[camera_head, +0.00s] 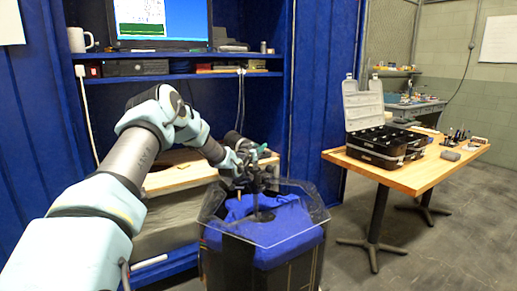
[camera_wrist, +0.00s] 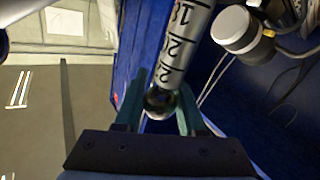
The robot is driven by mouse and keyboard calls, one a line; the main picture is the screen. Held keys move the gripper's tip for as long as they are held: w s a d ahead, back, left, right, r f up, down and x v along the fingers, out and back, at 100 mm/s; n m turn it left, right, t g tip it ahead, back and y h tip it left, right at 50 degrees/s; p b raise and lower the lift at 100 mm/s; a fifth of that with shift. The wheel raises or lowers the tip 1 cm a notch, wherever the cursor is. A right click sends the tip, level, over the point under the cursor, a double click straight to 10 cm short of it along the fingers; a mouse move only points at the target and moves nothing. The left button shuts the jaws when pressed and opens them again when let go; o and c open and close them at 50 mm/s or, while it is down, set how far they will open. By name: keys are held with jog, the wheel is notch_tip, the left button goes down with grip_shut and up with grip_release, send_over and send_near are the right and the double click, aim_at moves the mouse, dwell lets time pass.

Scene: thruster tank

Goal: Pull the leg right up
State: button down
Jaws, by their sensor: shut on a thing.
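The leg is a silver tube with black number marks (camera_wrist: 178,45) in the wrist view, with a dark rounded end between my fingers. In the head view a dark upright post, which looks like the leg (camera_head: 257,184), stands over the tank (camera_head: 222,262). My gripper (camera_head: 250,160) is at the top of this post. In the wrist view my gripper (camera_wrist: 161,92) has its two green fingers on either side of the rounded end, shut on it. The post's lower end goes down at a dark spot in the blue surface; what is below is hidden.
A clear many-sided rim (camera_head: 300,228) surrounds the tank top. A wooden table (camera_head: 430,172) with an open black case (camera_head: 385,147) stands right. Floor between is clear.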

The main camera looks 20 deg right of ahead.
notch_tip(320, 180, up, 18)
jog(key=shift+r+b, duration=0.15)
jog(key=shift+b, duration=0.15)
dwell(0.4)
jog(key=c, duration=0.7)
grip_release()
jog(key=shift+o, duration=0.9)
jog(key=shift+f, duration=0.2)
jog(key=shift+s+a, duration=0.1)
jog(key=b+v, duration=0.4)
jog(key=v, duration=0.6)
jog(key=shift+s+a, duration=0.2)
